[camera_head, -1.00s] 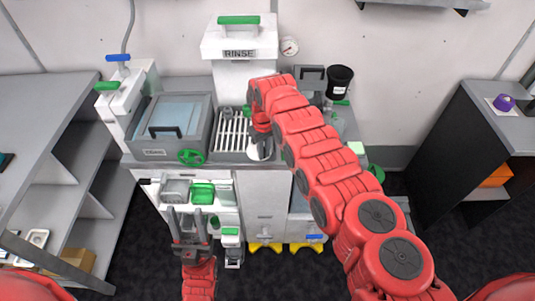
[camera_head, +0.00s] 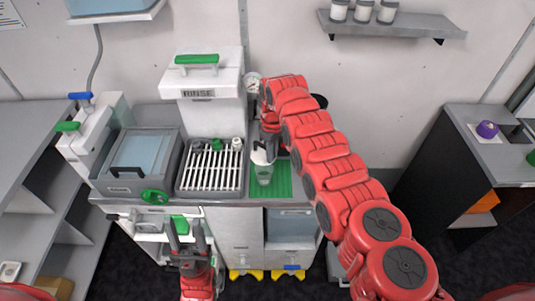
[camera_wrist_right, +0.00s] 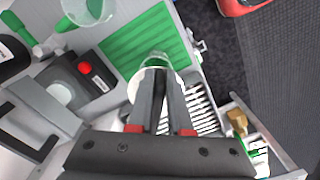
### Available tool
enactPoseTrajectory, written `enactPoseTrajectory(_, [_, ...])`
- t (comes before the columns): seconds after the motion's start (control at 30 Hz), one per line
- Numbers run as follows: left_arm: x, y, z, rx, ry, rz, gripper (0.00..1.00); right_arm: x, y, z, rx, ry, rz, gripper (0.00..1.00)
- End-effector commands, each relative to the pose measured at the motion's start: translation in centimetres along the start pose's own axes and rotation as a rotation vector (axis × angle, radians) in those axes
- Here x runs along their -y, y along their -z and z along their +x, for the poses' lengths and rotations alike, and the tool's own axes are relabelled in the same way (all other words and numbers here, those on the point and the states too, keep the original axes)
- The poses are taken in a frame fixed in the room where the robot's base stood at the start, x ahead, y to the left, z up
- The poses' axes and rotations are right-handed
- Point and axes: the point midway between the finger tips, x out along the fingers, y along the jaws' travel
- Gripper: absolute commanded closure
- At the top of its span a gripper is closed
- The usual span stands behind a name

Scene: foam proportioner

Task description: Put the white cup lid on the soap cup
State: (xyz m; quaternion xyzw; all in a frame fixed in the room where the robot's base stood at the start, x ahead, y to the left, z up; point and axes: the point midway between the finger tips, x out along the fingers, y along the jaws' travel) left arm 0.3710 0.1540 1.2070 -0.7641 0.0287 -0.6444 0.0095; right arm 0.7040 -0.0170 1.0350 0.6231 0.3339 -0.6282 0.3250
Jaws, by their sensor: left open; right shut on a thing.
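The white lid (camera_head: 261,157) is in my right gripper (camera_head: 268,150), which is shut on it. In the right wrist view, the right gripper (camera_wrist_right: 159,72) covers much of the white lid (camera_wrist_right: 134,86). The soap cup (camera_head: 264,176) is translucent with a green tint and stands upright on a green ribbed mat (camera_head: 283,181). The lid is directly at the cup's top; I cannot tell whether it touches the rim. The cup (camera_wrist_right: 158,58) is partly hidden behind the fingers in the right wrist view.
A white slatted rack (camera_head: 211,172) lies left of the mat, with small items at its back edge. The RINSE unit (camera_head: 205,85) stands behind it. A basin with a bluish cover (camera_head: 142,152) is farther left. Another clear cup (camera_wrist_right: 88,10) shows in the right wrist view.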

Motion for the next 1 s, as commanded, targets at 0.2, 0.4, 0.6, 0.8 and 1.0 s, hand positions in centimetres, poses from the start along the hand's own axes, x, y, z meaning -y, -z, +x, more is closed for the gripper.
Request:
enactPoseTrajectory(0.2, [0.0,-0.1,-0.5,0.001,0.0,0.0,0.5,-0.1,-0.1,0.7,0.0,0.001,-0.015,1.0])
enactPoseTrajectory(0.4, [-0.1,-0.3,-2.0,0.001,0.0,0.0,0.5,-0.1,-0.1,2.6,0.001,0.001,-0.013,1.0])
enactPoseTrajectory(0.6, [-0.2,-0.6,-3.8,0.0,0.0,0.0,0.5,-0.1,-0.1,4.9,0.001,0.001,-0.013,1.0])
enactPoseTrajectory(0.8, [-0.2,-0.7,-4.4,0.0,0.0,0.0,0.5,-0.1,-0.1,5.8,0.0,0.001,-0.013,1.0])
enactPoseTrajectory(1.0, [-0.2,-0.7,-4.3,0.0,0.0,0.0,0.5,-0.2,-0.1,5.7,0.0,0.0,-0.013,1.0])
